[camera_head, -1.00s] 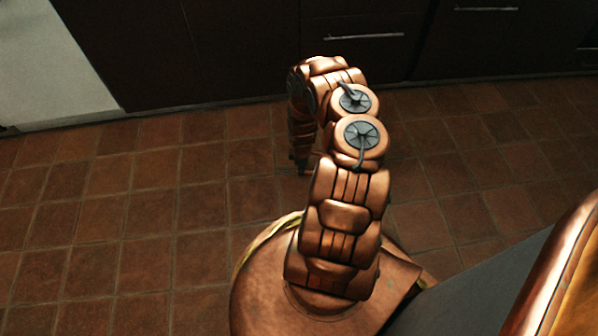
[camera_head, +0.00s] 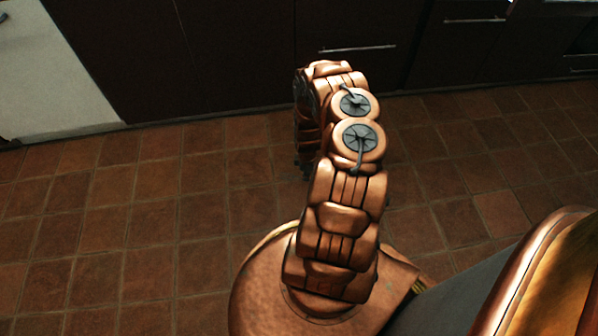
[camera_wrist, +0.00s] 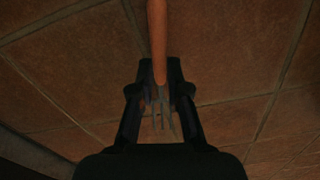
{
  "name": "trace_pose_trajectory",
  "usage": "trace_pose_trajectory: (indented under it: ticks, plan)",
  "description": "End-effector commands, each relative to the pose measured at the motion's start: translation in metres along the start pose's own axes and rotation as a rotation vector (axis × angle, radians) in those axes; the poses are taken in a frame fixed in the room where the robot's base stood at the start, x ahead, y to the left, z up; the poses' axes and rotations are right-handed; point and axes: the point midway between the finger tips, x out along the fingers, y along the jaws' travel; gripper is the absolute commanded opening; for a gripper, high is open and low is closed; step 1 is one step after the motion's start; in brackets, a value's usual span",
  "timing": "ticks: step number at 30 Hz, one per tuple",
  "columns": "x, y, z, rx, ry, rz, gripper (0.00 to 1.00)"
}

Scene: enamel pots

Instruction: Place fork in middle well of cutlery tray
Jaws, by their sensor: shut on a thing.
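My gripper (camera_wrist: 160,72) is shut on a fork (camera_wrist: 158,40) in the wrist view. The fork has a plain orange-brown handle that runs up out of the top of the picture. Its grey metal tines lie between the dark fingers, pointing back toward the palm. The fork is held over the tiled floor, with nothing under it but tiles. In the head view my arm bends over and down, and its end is mostly hidden behind the arm links. The cutlery tray is not in view.
Dark cupboards (camera_head: 240,55) with metal bar handles stand along the back. A pale panel (camera_head: 50,80) is at the left. A rounded copper-rimmed surface (camera_head: 530,262) with a grey side is close at the lower right. The tiled floor (camera_head: 130,220) is clear.

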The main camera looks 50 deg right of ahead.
Motion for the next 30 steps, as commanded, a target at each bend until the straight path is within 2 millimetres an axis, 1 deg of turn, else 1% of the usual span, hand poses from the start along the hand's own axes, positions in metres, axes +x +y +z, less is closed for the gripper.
trace_pose_trajectory:
  ticks: [1,6,9,12,15,21,30]
  plan:
    - [-0.006,-0.002,0.013,0.005,0.000,-0.001,0.00]
    - [-0.010,-0.010,0.055,0.005,0.000,-0.001,0.00]
    - [-0.011,-0.015,0.077,0.004,0.000,-0.002,0.00]
    - [-0.011,-0.018,0.095,0.003,0.001,-0.002,0.00]
    - [-0.012,-0.020,0.109,0.002,0.001,-0.001,0.00]
    - [-0.012,-0.022,0.124,0.000,0.000,0.001,0.00]
    - [-0.012,-0.021,0.127,0.000,0.000,0.002,0.00]
